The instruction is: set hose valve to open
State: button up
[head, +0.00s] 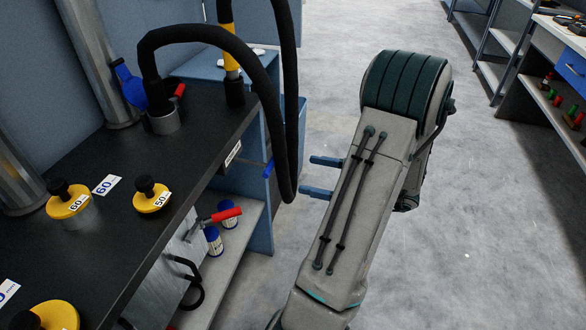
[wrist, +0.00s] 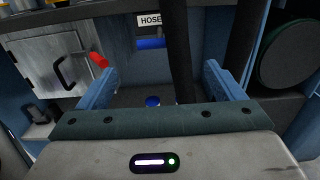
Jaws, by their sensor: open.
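A label reading HOSE (wrist: 150,20) is on the bench front in the wrist view. Just below it is a blue bar (wrist: 150,43), which looks like the hose valve's handle and lies level across the picture. In the head view a small blue handle (head: 268,168) shows beside the label (head: 233,152), partly behind a hanging black hose (head: 285,120). The valve body is hidden. My gripper (head: 307,175) is open and empty, right of the handle and hose. In the wrist view the handle lies beyond and between my fingertips (wrist: 160,70), apart from them.
The black hose (wrist: 178,50) hangs close, between my fingers' lines in the wrist view. Yellow weights (head: 68,200) stand on the bench. Floor (head: 470,220) to the right is clear.

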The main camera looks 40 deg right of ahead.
jog(key=shift+v, duration=1.4)
